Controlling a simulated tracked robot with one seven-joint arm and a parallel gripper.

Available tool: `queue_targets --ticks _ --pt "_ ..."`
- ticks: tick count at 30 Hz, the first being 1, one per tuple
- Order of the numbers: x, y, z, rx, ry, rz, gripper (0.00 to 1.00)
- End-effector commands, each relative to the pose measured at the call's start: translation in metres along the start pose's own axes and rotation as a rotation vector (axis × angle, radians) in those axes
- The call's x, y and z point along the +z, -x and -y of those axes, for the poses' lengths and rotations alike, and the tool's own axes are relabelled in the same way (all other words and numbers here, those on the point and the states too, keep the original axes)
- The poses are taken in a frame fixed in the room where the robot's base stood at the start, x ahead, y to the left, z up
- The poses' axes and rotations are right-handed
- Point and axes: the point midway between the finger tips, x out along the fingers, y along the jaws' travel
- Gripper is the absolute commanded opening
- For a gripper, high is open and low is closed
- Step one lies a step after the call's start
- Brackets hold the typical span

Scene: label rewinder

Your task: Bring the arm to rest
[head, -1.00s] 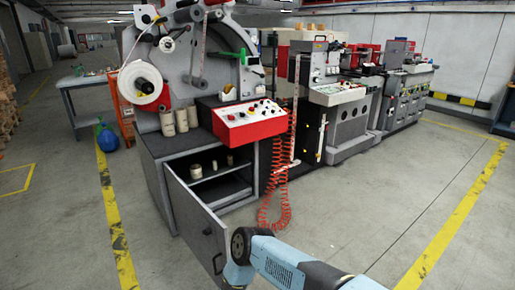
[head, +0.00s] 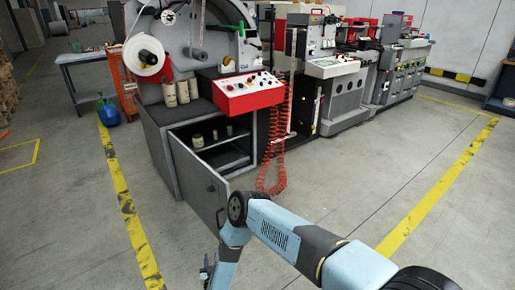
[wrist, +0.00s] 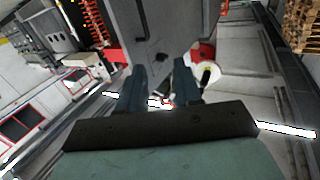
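My arm reaches in from the lower right of the head view, with its elbow in front of the open cabinet door. My gripper (head: 207,270) shows only in part at the bottom of the head view, small and dark, below the door. In the wrist view my gripper (wrist: 160,85) has its two dark fingers spread apart, with nothing visible held between them. A grey panel that looks like the cabinet door (wrist: 160,25) lies beyond the fingers.
The grey cabinet door (head: 198,190) stands open towards me, close to my arm. The label rewinder carries a red control panel (head: 245,93). A coiled red hose (head: 273,150) hangs beside it. Free floor (head: 400,160) lies to the right, with a yellow line.

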Motion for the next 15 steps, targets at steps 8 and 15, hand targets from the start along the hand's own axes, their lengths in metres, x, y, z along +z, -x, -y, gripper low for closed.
queue_targets --ticks 8,15 --pt "-0.040 -0.044 0.006 -0.039 -0.022 0.027 0.34" --pt "-0.105 -0.100 0.013 -0.102 -0.045 0.072 0.34"
